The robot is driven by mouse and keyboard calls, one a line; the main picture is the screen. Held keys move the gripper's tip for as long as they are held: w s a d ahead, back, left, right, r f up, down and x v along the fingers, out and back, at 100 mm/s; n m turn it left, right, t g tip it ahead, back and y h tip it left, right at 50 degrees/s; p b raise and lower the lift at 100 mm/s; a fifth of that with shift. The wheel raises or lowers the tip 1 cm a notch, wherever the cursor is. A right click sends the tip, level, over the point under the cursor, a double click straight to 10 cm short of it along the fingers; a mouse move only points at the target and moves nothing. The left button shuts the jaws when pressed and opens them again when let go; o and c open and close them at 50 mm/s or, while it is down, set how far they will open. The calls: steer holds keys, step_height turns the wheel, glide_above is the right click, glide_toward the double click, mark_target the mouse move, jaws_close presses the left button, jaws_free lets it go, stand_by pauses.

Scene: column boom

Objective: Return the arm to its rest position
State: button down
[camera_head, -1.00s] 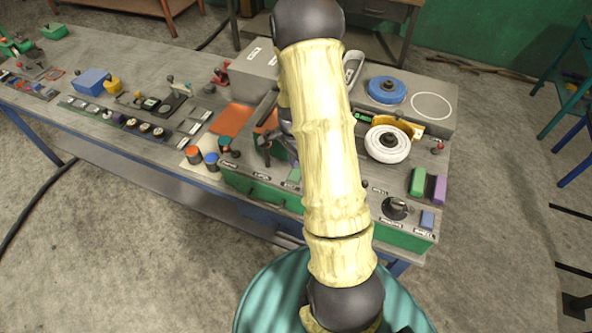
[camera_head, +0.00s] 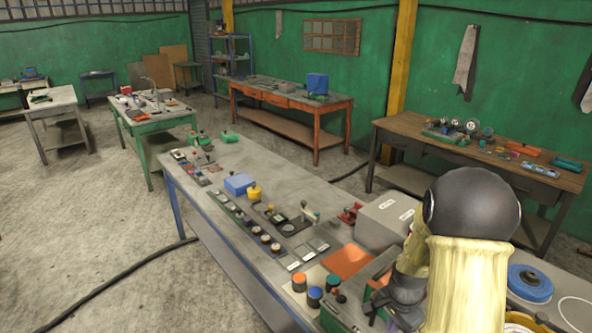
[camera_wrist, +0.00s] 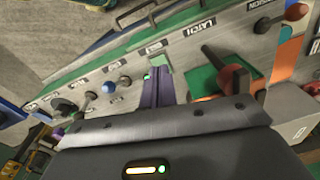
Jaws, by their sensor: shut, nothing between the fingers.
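My arm, with pale yellow links and dark joints, rises at the lower right of the head view. My gripper (camera_head: 378,306) is the dark part left of the arm, above the near workbench and right of an orange pad (camera_head: 347,261). It is shut and empty. In the wrist view my gripper's dark body (camera_wrist: 165,122) fills the bottom, in front of a labelled control panel (camera_wrist: 130,92). The arm hides much of the console in the head view. I cannot tell whether the gripper touches anything.
Close to the gripper are a grey box (camera_head: 386,220), an orange-topped knob (camera_head: 299,282) and a blue-topped knob (camera_head: 314,296). The wrist view shows a red-tipped lever (camera_wrist: 232,78) and a blue knob (camera_wrist: 108,87). Open floor (camera_head: 120,230) lies left of the bench.

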steer(key=s+a+r+n+t+b, duration=0.2)
steer(key=s+a+r+n+b, duration=0.2)
steer(key=s+a+n, duration=0.5)
steer(key=s+r+n, duration=0.1)
steer(key=s+n, duration=0.1)
steer(key=n, duration=0.1)
steer(key=shift+a+r+b, duration=0.2)
steer(key=shift+a+b, duration=0.1)
steer(key=shift+a, duration=0.1)
steer(key=shift+d, duration=0.15)
stand_by(0.6)
